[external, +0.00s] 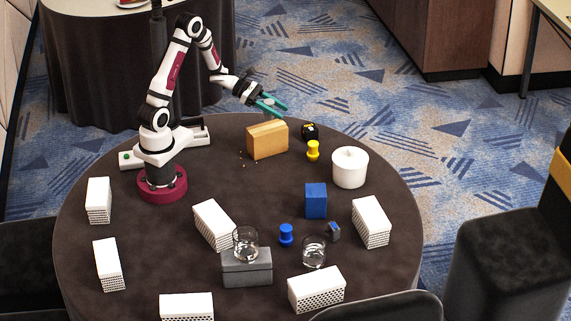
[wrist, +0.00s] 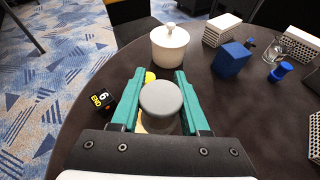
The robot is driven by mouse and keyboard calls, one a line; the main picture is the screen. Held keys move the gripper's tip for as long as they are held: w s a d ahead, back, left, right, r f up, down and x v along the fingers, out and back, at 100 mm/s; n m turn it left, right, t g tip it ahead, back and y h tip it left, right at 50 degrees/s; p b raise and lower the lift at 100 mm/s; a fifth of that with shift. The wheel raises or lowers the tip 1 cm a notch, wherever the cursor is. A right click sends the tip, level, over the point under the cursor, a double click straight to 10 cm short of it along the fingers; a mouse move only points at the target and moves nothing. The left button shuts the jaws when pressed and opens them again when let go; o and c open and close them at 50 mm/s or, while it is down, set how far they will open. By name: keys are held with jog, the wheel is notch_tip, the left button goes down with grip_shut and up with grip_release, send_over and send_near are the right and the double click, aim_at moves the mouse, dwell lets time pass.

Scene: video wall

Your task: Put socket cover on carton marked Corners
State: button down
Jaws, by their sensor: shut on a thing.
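My gripper (external: 268,104) is raised above the far edge of the round table, near the wooden block. In the wrist view its teal fingers (wrist: 159,88) are closed on a round grey disc (wrist: 161,100), which looks like the socket cover. The disc is off the table, with part of a tan surface showing below it. Several white cartons with patterned sides stand around the table, among them one at the middle (external: 212,224), one at the right (external: 371,221) and one at the front (external: 316,289). No marking reading Corners is legible on any of them.
A wooden block (external: 267,140) stands under my gripper, with crumbs beside it. Nearby are a yellow spool (external: 313,150), a black cube (wrist: 102,98) and a white lidded pot (external: 350,167). A blue block (external: 316,201), a blue spool (external: 286,235), glasses and a grey box (external: 247,274) stand nearer the front.

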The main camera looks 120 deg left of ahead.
aim_at(276, 129)
jog(key=shift+s+a+f+n+y, duration=0.2)
jog(key=shift+s+a+f+n, duration=0.05)
jog(key=shift+s+a, duration=0.2)
jog(key=shift+s+a+f+n+y, duration=0.2)
jog(key=shift+s+a+n, duration=0.1)
jog(key=shift+s, duration=0.15)
notch_tip(276, 129, down, 3)
jog(key=shift+f, duration=0.4)
jog(key=shift+f, duration=0.1)
jog(key=shift+c, duration=2)
grip_release()
jog(key=v, duration=1.2)
jog(key=shift+r, duration=0.2)
